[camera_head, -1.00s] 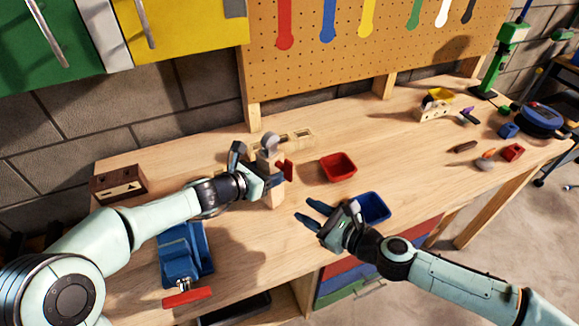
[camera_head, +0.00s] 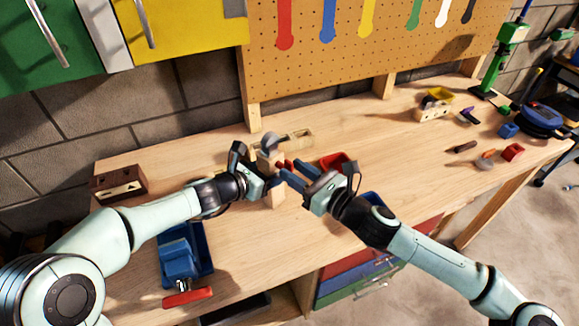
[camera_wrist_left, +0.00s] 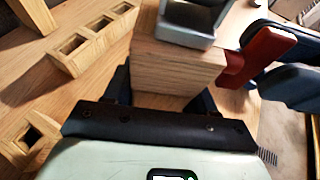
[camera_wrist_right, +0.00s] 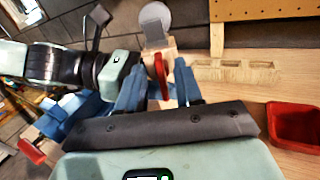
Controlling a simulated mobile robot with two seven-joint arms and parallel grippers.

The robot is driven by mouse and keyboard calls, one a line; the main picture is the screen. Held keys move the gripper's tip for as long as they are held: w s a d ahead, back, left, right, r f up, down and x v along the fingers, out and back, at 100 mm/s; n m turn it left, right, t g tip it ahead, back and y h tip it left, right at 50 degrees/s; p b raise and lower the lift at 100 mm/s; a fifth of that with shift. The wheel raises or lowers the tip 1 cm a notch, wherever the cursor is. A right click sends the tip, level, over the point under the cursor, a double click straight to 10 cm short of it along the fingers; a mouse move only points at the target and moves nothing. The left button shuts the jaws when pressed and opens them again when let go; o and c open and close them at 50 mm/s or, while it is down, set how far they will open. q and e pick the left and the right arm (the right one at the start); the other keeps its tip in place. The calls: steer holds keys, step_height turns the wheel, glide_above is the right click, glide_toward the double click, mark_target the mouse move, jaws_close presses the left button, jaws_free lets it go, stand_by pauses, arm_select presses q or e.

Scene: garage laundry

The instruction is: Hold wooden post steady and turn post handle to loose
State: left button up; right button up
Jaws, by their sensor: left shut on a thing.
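The wooden post (camera_head: 277,196) stands upright on the workbench, with a grey metal piece on its top. A red handle (camera_wrist_right: 160,76) sticks out from its side. My left gripper (camera_head: 262,174) is shut on the post, which shows between its fingers in the left wrist view (camera_wrist_left: 172,70). My right gripper (camera_head: 286,172) is open, with its fingertips on either side of the red handle in the right wrist view. In the left wrist view the red handle (camera_wrist_left: 262,52) lies close beside the right gripper's blue fingers. Contact with the handle cannot be told.
A wooden block with square holes (camera_head: 300,138) lies behind the post. A blue vise (camera_head: 184,255) sits at the front left. A pegboard (camera_head: 370,70) stands behind.

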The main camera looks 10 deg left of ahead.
steer(key=shift+x, duration=1.2)
jaws_close()
